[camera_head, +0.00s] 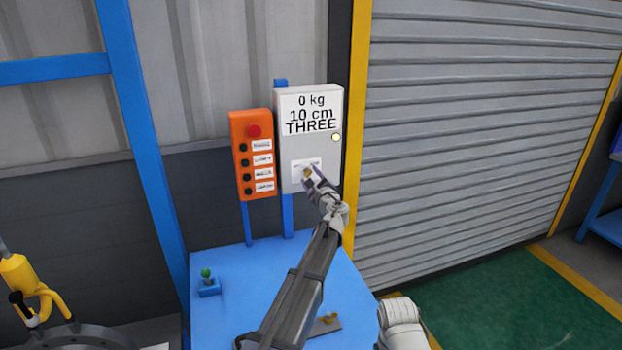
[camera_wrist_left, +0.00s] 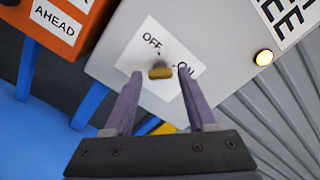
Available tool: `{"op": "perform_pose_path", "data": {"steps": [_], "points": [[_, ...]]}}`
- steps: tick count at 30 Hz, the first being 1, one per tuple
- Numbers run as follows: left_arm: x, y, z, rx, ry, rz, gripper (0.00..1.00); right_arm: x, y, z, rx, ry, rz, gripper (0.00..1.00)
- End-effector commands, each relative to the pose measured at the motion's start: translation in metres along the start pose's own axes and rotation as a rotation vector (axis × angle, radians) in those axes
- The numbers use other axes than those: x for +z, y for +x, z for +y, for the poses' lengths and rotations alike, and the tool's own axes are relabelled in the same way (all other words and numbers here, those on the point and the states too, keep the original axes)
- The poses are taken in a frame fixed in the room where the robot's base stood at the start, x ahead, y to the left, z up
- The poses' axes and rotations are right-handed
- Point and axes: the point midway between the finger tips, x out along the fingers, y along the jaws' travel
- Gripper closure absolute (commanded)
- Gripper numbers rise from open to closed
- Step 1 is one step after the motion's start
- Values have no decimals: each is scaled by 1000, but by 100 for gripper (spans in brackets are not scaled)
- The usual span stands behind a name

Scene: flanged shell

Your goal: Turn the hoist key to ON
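The hoist key (camera_wrist_left: 160,72) is brass-coloured and sits in a white label plate (camera_wrist_left: 150,45) on the grey control box (camera_head: 312,150). The label reads OFF at upper left and ON at right, partly hidden by a finger. I cannot tell which word the key points to. My left gripper (camera_wrist_left: 160,74) is open, with one finger on each side of the key and visible gaps between. In the head view my left gripper (camera_head: 312,176) is at the label plate and hides most of the key. My right gripper is not in view.
The box display (camera_head: 311,113) reads 0 kg, 10 cm, THREE, beside a lit lamp (camera_head: 336,137). An orange button pendant (camera_head: 253,155) stands close to its left. A roller shutter (camera_head: 480,120) is at right.

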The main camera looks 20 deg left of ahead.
Motion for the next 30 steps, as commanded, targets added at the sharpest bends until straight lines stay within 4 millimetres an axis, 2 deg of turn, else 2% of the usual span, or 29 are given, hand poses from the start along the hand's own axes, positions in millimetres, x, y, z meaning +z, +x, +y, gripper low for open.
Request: {"op": "perform_pose_path", "data": {"steps": [1,3,14,17,27,30], "points": [[0,0,0,0,0,0,36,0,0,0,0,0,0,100],[0,0,0,0,0,-1,30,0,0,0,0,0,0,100],[1,-4,0,-1,1,-1,30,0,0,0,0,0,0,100],[1,-14,0,-1,1,0,30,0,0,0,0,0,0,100],[1,-67,1,-2,1,1,30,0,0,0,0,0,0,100],[1,-76,0,-1,1,0,30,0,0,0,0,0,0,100]]}}
